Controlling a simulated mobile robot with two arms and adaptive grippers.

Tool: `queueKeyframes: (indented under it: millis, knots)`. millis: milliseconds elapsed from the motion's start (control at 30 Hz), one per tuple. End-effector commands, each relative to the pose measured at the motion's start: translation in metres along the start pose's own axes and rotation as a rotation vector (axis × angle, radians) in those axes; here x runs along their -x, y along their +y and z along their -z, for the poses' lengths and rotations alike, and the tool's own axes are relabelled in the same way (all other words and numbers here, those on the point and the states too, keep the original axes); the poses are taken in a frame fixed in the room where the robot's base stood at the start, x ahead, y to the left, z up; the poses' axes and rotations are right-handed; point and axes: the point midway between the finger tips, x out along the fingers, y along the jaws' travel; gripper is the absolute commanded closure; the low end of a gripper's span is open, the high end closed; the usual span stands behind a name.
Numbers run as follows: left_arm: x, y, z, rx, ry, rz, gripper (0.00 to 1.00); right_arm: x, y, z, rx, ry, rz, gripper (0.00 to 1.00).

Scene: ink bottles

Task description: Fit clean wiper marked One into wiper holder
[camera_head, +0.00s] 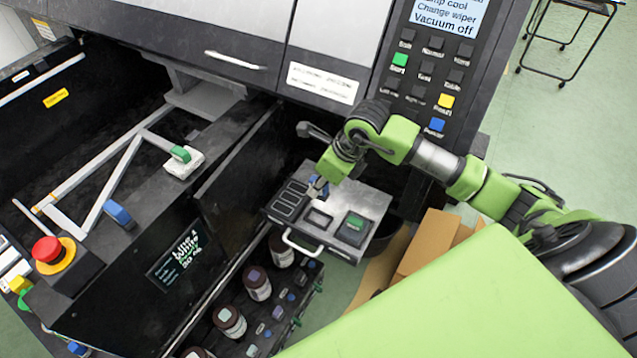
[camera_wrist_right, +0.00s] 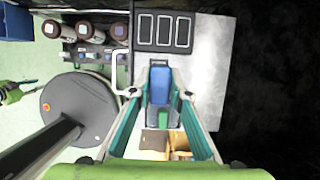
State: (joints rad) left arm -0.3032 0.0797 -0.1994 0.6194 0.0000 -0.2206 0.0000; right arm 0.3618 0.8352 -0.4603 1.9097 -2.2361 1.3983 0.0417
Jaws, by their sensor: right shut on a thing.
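My right gripper (camera_head: 318,188) is over the grey tray (camera_head: 305,238) that juts out beside the machine. It is shut on a blue block-like piece (camera_head: 319,186), probably the wiper; no "One" mark is readable. In the right wrist view the blue piece (camera_wrist_right: 160,86) sits between the fingers of the gripper (camera_wrist_right: 160,90), close to the tray. I cannot tell which part is the wiper holder.
The tray has several dark slots (camera_head: 290,201) and a front handle (camera_head: 300,244). Ink bottles (camera_head: 257,283) stand below it. A white block with a green top (camera_head: 182,161) and a blue knob (camera_head: 120,214) are on the machine at left. Cardboard boxes (camera_head: 428,243) stand right of the tray.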

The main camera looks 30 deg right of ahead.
Motion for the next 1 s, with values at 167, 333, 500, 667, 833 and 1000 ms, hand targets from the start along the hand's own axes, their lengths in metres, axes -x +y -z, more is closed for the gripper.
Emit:
queueKeyframes:
  millis: [167, 333, 500, 667, 833, 1000]
  knots:
    - [-0.010, 0.001, -0.002, 0.000, -0.002, -0.001, 0.75, -0.013, 0.001, 0.005, 0.001, 0.000, -0.002, 1.00]
    - [-0.020, 0.001, -0.002, 0.000, -0.001, -0.001, 0.75, -0.029, 0.000, 0.012, 0.001, 0.001, -0.001, 1.00]
    - [-0.031, 0.001, -0.001, 0.000, 0.002, -0.001, 0.75, -0.045, 0.001, 0.018, 0.001, 0.000, -0.002, 1.00]
    - [-0.041, 0.001, -0.001, -0.001, 0.003, 0.000, 0.75, -0.059, 0.001, 0.025, 0.002, 0.000, -0.002, 1.00]
    - [-0.050, 0.001, -0.001, -0.001, 0.005, 0.000, 0.75, -0.073, 0.000, 0.031, 0.003, 0.001, -0.001, 1.00]
    - [-0.054, 0.001, -0.001, -0.001, 0.005, 0.000, 0.75, -0.079, 0.000, 0.033, 0.002, 0.001, -0.001, 1.00]
